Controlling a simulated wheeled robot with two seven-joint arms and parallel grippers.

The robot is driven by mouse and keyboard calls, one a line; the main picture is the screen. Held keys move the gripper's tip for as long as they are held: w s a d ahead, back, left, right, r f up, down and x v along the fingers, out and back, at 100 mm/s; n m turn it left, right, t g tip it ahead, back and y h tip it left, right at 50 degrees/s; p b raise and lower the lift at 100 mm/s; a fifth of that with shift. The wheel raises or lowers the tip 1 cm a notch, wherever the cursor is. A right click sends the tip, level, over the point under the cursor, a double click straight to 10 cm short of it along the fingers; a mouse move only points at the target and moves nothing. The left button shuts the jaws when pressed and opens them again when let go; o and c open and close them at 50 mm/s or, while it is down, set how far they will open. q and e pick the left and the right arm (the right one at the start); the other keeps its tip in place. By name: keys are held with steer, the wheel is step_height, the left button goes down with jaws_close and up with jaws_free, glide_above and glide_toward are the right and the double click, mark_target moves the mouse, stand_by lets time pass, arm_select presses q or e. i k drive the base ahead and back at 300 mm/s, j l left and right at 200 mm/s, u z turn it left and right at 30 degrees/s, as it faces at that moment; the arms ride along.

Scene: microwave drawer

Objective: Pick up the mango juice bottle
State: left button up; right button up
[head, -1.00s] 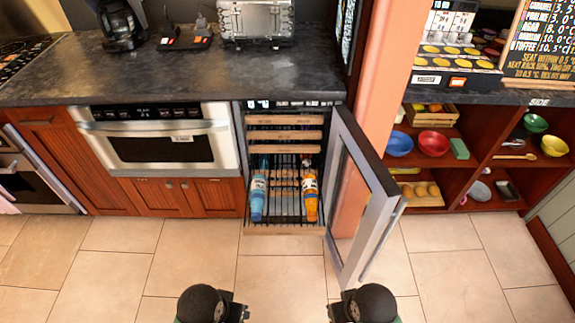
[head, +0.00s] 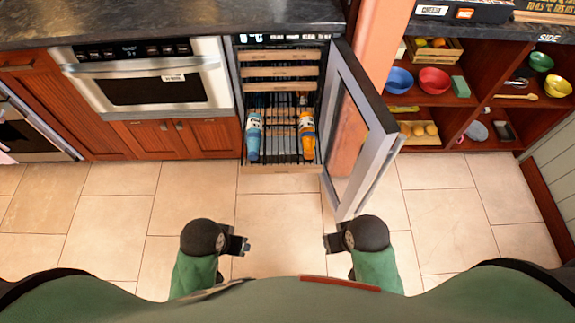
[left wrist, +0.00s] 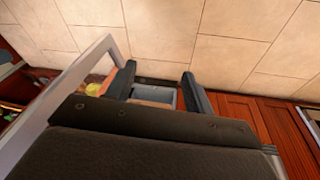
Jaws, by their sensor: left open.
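An orange bottle (head: 307,135), which looks like the mango juice, stands or leans on the low pulled-out rack of the open cooler; I cannot read its label. A blue bottle (head: 254,137) is on the same rack to its left. My left gripper (head: 245,245) is in front of the cooler, apart from both bottles. In the left wrist view my left gripper (left wrist: 158,82) is open with nothing between its fingers. My right gripper (head: 328,241) is below the cooler door, apart from the bottles; its jaw opening is not clear.
The glass cooler door (head: 350,150) stands open to the right of the rack. Wooden racks (head: 280,72) are above the bottles. A microwave drawer (head: 150,78) is to the left. Shelves with bowls (head: 434,80) are at the right. The tiled floor (head: 285,210) in front is clear.

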mark_target(307, 135)
steer(key=i+j+z, duration=0.25)
steer(key=j, duration=0.8)
steer(key=i+j+z, duration=0.25)
steer(key=j, duration=0.8)
steer(key=j+z, duration=0.25)
steer(key=j, duration=0.8)
steer(key=k, duration=0.05)
